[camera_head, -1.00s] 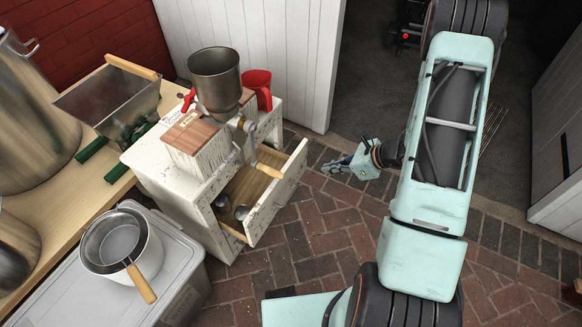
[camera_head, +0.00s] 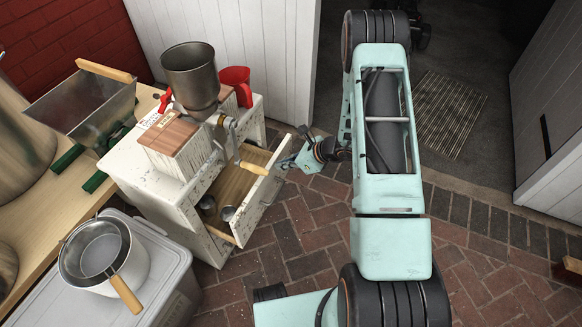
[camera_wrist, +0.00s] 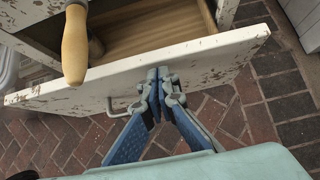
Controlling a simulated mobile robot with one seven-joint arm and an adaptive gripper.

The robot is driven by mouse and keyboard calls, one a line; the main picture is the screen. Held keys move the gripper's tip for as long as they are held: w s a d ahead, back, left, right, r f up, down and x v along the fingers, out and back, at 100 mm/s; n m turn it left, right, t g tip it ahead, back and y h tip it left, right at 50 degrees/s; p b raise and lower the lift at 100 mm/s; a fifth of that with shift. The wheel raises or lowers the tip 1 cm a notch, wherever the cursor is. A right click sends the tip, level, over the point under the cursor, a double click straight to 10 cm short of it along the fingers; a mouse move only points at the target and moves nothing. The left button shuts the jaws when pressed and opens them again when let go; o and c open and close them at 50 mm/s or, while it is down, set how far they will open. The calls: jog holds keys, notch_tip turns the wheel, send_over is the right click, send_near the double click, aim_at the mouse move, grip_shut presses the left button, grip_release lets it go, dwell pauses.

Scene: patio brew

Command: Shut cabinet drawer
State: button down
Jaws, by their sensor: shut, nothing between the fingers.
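The white, chipped cabinet (camera_head: 140,178) stands on the brick floor with its top drawer pulled open. The drawer front (camera_head: 262,200) faces right, and small metal items lie in the wooden drawer. In the wrist view the drawer front (camera_wrist: 215,60) spans the picture, with a metal handle (camera_wrist: 112,106) at lower left. My gripper (camera_head: 290,162) is shut and empty, at the far part of the drawer front. In the wrist view my gripper's fingertips (camera_wrist: 158,75) overlap the drawer front, right of the handle; I cannot tell whether they touch it.
A grinder with a metal hopper (camera_head: 190,72) and a wooden-handled crank (camera_head: 252,168) sits on the cabinet; the crank grip hangs over the drawer. A red mug (camera_head: 236,82) stands behind. A grey bin with a pot (camera_head: 100,255) is at lower left. Brick floor right of the drawer is free.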

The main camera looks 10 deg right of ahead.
jog(key=shift+a, duration=0.1)
jog(key=w+a+b, duration=0.2)
jog(key=w+a, duration=0.4)
jog(key=a, duration=0.2)
jog(key=shift+s+d, duration=0.1)
dwell(0.3)
